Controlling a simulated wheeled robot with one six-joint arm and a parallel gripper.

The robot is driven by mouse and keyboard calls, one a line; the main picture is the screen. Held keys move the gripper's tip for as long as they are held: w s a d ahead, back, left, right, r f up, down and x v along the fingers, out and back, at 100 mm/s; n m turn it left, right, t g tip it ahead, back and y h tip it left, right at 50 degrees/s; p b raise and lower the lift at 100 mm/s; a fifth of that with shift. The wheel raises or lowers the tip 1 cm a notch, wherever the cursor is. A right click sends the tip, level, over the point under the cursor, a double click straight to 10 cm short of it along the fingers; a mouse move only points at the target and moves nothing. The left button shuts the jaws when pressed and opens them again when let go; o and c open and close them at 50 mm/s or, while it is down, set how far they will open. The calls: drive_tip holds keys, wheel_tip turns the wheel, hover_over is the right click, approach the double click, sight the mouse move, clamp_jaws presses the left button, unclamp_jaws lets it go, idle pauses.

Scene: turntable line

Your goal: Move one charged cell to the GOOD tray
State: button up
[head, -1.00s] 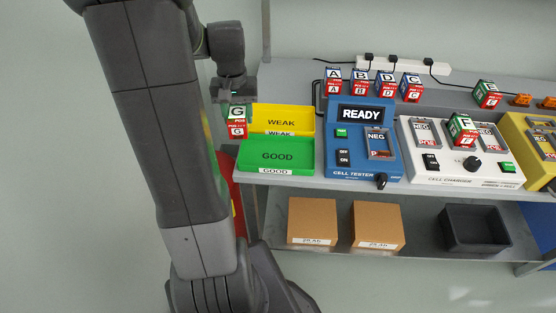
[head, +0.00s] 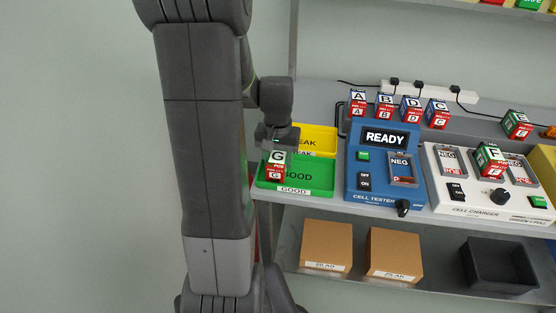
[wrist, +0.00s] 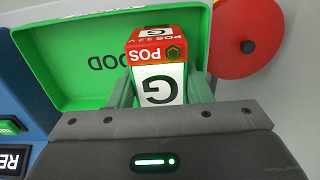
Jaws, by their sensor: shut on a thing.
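Cell G (head: 276,167), with a red POS end and a white label marked G, is between the fingers of my gripper (head: 278,150). It also shows in the wrist view (wrist: 158,75), between green fingertips. The green GOOD tray (head: 322,187) lies below and around the cell in the head view. Whether the cell touches the tray floor I cannot tell. The yellow WEAK tray (head: 326,137) lies behind it, partly hidden by my arm. Cells A (head: 357,104), B (head: 385,107), D (head: 410,109) and C (head: 437,114) stand at the back. Cell F (head: 489,160) sits in the charger; cell E (head: 517,125) stands behind.
The blue cell tester (head: 375,178), showing READY, stands right of the trays. The white cell charger (head: 455,195) is beyond it. Cardboard boxes (head: 327,245) and a dark bin (head: 498,264) are on the lower shelf. A red disc (wrist: 247,45) is beside the tray.

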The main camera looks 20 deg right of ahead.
sight(278, 156)
drive_tip(key=shift+f, duration=0.2)
drive_tip(key=shift+f, duration=0.2)
drive_tip(key=o, duration=1.4)
wheel_tip(278, 156, up, 12)
drive_tip(key=shift+r+p, duration=0.2)
drive_tip(key=shift+p, duration=0.25)
